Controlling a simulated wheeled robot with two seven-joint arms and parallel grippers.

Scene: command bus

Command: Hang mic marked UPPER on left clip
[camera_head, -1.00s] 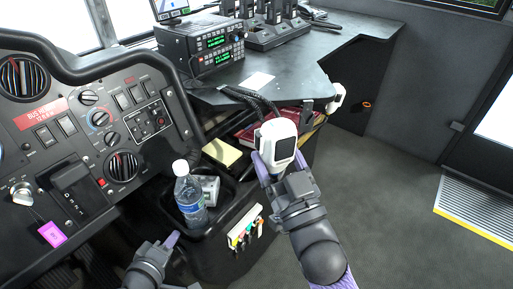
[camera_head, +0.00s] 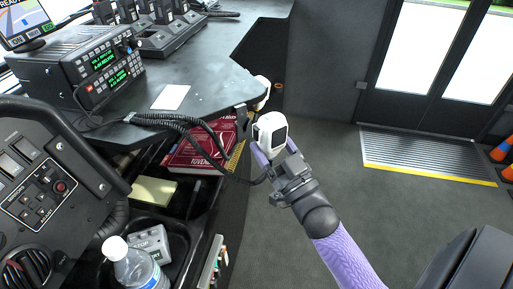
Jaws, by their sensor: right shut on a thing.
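My right gripper (camera_head: 269,152) is shut on a white microphone (camera_head: 270,130), held upright just off the corner of the dark desk. I cannot read any marking on it. A black coiled cord (camera_head: 205,128) runs from the desk edge toward it. A dark clip (camera_head: 241,118) is on the desk edge, just left of the held microphone and apart from it as far as I can tell. A second white microphone (camera_head: 263,92) hangs at the desk edge behind, partly hidden. My left gripper is out of view.
The stacked radio units (camera_head: 100,65) stand on the desk (camera_head: 215,88), near a white card (camera_head: 171,97). A red book (camera_head: 200,150) lies in the shelf below. A water bottle (camera_head: 135,265) stands at lower left. The floor to the right is open, up to a door step (camera_head: 420,155).

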